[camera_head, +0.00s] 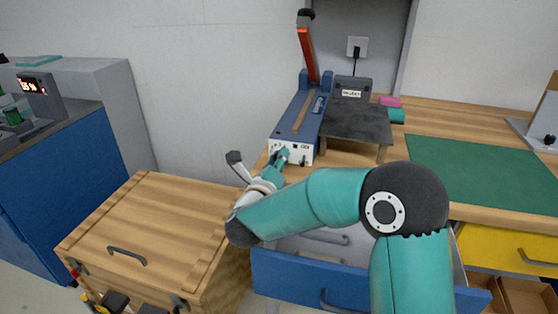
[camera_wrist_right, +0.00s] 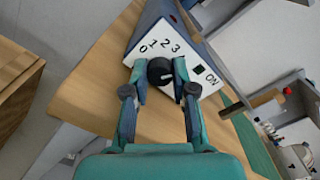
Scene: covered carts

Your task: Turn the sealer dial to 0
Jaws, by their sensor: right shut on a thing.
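The blue sealer (camera_head: 302,115) stands at the back of the wooden bench with its red-orange lever (camera_head: 307,52) raised. Its white front panel (camera_head: 305,156) faces me. In the right wrist view, the panel carries a black round dial (camera_wrist_right: 159,70) with the marks 0, 1, 2 and 3 around it and a black switch marked ON to the right. My right gripper (camera_head: 281,157) reaches the panel from the front. In the right wrist view, its teal fingers (camera_wrist_right: 160,76) are closed on either side of the dial. I cannot tell which number the dial points to. My left gripper is not in view.
A dark metal platform (camera_head: 357,122) stands right of the sealer, with pink (camera_head: 390,101) and teal (camera_head: 397,115) blocks beside it. A green mat (camera_head: 480,168) lies farther right. An open blue drawer (camera_head: 310,276) sticks out below my right arm. A wooden chest (camera_head: 150,225) stands left.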

